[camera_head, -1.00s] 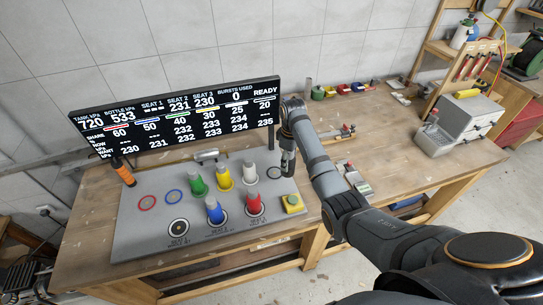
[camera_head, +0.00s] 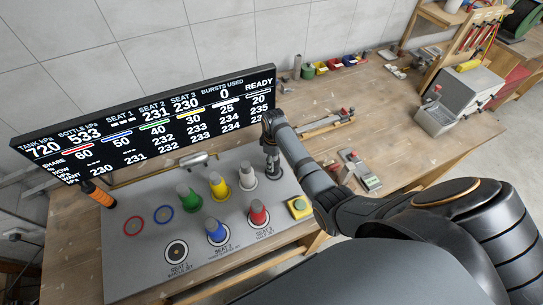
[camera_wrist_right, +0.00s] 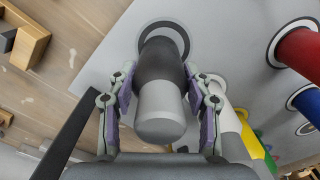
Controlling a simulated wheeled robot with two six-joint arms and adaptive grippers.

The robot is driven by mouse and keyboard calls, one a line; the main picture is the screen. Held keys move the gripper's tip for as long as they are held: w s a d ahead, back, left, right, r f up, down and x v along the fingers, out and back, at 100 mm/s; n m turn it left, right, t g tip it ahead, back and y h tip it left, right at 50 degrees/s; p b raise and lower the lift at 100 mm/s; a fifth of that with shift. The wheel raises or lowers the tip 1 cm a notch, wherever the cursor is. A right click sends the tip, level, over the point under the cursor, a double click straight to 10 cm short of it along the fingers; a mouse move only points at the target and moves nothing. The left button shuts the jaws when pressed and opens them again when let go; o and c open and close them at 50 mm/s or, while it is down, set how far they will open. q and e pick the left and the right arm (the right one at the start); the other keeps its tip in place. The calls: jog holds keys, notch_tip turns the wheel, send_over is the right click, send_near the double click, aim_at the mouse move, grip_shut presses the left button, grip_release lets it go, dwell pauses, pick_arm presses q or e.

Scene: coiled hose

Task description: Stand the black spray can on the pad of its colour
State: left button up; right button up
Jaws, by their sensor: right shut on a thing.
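My right gripper (camera_head: 270,148) is at the right end of the grey board and points down. It is shut on the black spray can (camera_head: 272,165). In the right wrist view the can (camera_wrist_right: 161,82) has a dark body and a grey top, with the fingers (camera_wrist_right: 160,105) on both sides. The can's foot is within the black ring pad (camera_wrist_right: 182,31), which also shows in the head view (camera_head: 281,174). I cannot tell whether the foot touches the board. My left gripper is not in view.
Green (camera_head: 189,198), yellow (camera_head: 218,186), white (camera_head: 247,176), blue (camera_head: 215,230) and red (camera_head: 258,213) cans stand on the board. Red (camera_head: 133,225) and blue (camera_head: 163,214) rings are empty. A yellow button box (camera_head: 299,207) is close by. The display (camera_head: 150,123) stands behind.

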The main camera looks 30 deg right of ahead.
jog(key=shift+w+f, duration=0.15)
jog(key=o, duration=1.2)
jog(key=shift+s, duration=0.3)
jog(key=shift+c, duration=0.2)
jog(key=o, duration=0.3)
jog(key=shift+s+r, duration=0.45)
jog(key=shift+s, duration=0.1)
jog(key=shift+w, duration=0.1)
jog(key=shift+w+f, duration=0.1)
jog(key=shift+w, duration=0.1)
notch_tip(320, 180, up, 4)
jog(key=shift+w+f+b, duration=0.1)
jog(key=shift+b, duration=0.65)
notch_tip(320, 180, up, 7)
jog(key=shift+r+b, duration=0.15)
jog(key=shift+b, duration=0.5)
jog(key=shift+r, duration=0.45)
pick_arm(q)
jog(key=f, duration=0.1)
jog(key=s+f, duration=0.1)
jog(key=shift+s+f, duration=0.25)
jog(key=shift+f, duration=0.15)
pick_arm(e)
jog(key=shift+s, duration=0.2)
